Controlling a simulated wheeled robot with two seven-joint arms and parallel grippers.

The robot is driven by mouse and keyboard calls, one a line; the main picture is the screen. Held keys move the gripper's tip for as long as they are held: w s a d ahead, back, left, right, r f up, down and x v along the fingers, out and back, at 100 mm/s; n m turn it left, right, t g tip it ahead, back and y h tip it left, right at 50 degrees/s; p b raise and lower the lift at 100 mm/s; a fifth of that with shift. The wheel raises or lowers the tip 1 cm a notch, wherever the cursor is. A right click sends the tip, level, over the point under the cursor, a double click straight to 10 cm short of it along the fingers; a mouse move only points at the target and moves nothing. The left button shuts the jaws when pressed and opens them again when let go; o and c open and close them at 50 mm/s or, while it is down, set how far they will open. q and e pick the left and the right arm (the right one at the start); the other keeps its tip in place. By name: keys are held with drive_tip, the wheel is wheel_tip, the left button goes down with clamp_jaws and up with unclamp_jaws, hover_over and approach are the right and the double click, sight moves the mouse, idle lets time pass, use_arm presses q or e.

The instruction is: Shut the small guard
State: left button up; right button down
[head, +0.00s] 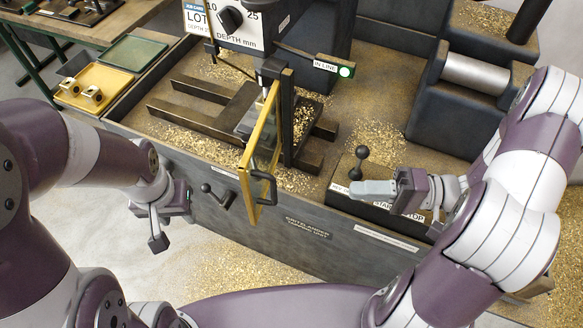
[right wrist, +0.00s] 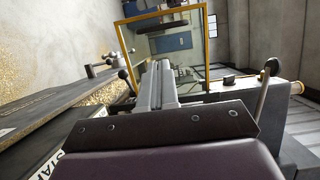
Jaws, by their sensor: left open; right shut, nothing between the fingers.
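The small guard (head: 248,158) is a clear panel in a yellow frame with a dark handle (head: 266,187). It stands swung out from the drilling machine, past the bench's front edge, seen nearly edge-on. Its yellow frame also shows beyond my fingers in the right wrist view (right wrist: 207,50). My right gripper (head: 335,188) is shut and empty, low over the control box, to the right of the guard and apart from it. Its closed fingers show in the right wrist view (right wrist: 158,82). My left gripper (head: 156,228) is open and empty, in front of the bench, left of the guard.
A black ball-knob lever (head: 361,153) stands just behind my right gripper on the control box. A small crank lever (head: 212,192) sticks out of the bench front (head: 330,245). Brass chips cover the bench top. A yellow tray (head: 92,88) holds parts at left.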

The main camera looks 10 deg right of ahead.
use_arm(q)
drive_tip(key=shift+s+r+p, duration=0.5)
drive_tip(key=shift+r+p, duration=0.15)
drive_tip(key=shift+r, duration=0.15)
use_arm(e)
drive_tip(key=w+a, duration=0.1)
drive_tip(key=a, duration=1.2)
use_arm(q)
drive_tip(key=shift+s, duration=0.1)
use_arm(e)
drive_tip(key=shift+s, duration=0.1)
use_arm(q)
drive_tip(key=shift+r, duration=0.15)
use_arm(e)
drive_tip(key=shift+r, duration=0.1)
